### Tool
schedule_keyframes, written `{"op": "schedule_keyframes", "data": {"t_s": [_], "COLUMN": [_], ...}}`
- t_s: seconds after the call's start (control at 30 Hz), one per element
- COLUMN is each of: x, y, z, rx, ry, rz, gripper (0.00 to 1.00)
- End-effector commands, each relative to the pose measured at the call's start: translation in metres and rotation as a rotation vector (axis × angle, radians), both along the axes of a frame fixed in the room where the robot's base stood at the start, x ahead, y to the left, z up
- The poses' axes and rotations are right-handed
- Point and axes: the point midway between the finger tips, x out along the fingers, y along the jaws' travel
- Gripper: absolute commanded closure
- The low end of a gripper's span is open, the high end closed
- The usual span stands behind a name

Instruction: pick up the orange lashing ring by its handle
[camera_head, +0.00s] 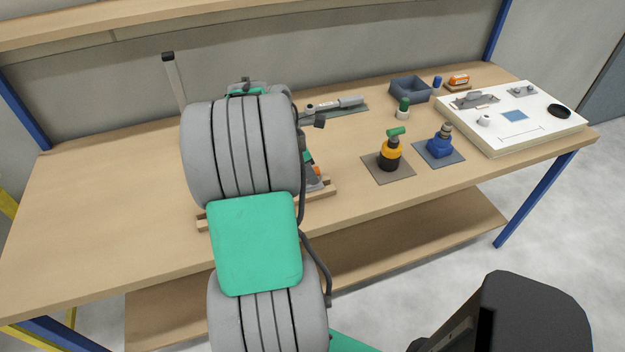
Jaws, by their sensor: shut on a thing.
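My grey and green arm (240,145) stands across the middle of the view and covers the place behind it. My gripper is hidden behind the arm, so its fingers cannot be seen. A small orange patch (317,170) shows just right of the arm, above a grey sloping piece (313,184). It may be part of the orange lashing ring, but too little shows to tell. The ring's handle cannot be made out. Whether the ring is raised or resting is also hidden.
A wooden base (328,189) juts out on both sides of my arm on the workbench (110,215). To the right stand a yellow-black tool (391,155), a blue tool (440,143), a grey bin (409,89) and a white panel (490,135). The bench's left side is clear.

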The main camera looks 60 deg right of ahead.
Motion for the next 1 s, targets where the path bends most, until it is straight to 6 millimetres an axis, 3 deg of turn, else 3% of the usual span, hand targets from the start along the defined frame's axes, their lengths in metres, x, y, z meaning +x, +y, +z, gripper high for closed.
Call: {"op": "schedule_keyframes", "data": {"t_s": [0.6,1.0], "x": [0.0,0.0], "y": [0.0,0.0], "z": [0.041,0.039], "rx": [-0.001,-0.001], "ry": [-0.001,-0.001], "rz": [0.0,0.0], "gripper": [1.0,1.0]}}
